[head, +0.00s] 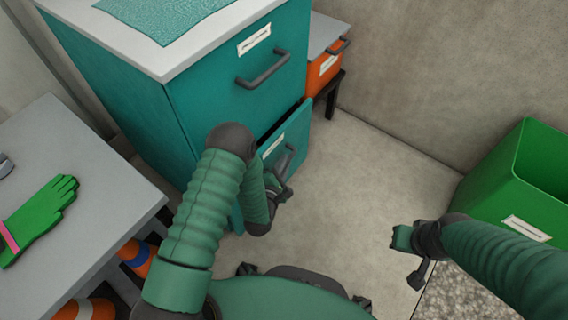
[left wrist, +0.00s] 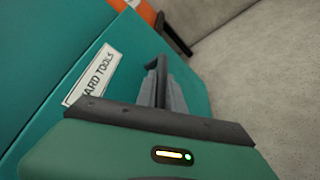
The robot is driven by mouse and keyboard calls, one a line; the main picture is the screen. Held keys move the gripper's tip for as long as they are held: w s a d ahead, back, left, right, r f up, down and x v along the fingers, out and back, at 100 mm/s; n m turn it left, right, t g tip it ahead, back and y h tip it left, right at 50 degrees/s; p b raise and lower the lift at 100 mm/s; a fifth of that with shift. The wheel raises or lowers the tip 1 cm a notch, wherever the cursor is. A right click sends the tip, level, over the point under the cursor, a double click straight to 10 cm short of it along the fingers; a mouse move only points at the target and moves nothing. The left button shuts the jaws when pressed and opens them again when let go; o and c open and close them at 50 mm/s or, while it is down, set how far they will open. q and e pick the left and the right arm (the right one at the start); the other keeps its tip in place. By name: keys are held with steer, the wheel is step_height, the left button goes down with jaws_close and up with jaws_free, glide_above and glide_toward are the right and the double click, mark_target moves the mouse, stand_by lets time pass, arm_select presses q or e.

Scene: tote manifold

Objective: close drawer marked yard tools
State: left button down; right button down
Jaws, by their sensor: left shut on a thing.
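The teal cabinet (head: 130,95) has an upper drawer that sits flush, with a dark bar handle (head: 264,70). Below it, the lower drawer (head: 296,131) stands partly out, with a dark gap above its front. In the left wrist view its label (left wrist: 95,75) shows "ARD TOOLS", the first letter hidden. My left gripper (head: 281,184) is at this drawer's front, shut on its dark handle (left wrist: 161,75). The arm covers part of the drawer in the head view. My right gripper (head: 408,252) is over the floor, away from the cabinet; its jaw opening is unclear.
A grey table (head: 75,160) with a green glove (head: 40,215) stands at left, orange cones (head: 135,258) beneath it. A green bin (head: 520,175) is at right. Floor (head: 350,185) between cabinet and bin is clear.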

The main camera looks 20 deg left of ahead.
arm_select(q)
steer(key=shift+w+a+p, duration=0.1)
steer(key=shift+w+a, duration=0.1)
steer(key=shift+a, duration=0.45)
steer(key=shift+w+a+p, duration=0.15)
steer(key=shift+w+a, duration=0.1)
steer(key=shift+a, duration=0.35)
steer(key=shift+w+a+p, duration=0.1)
steer(key=shift+w+a, duration=0.1)
steer(key=shift+a, duration=0.45)
arm_select(e)
steer(key=shift+r, duration=0.35)
arm_select(q)
steer(key=c, duration=1.5)
jaws_free()
steer(key=shift+o, duration=0.2)
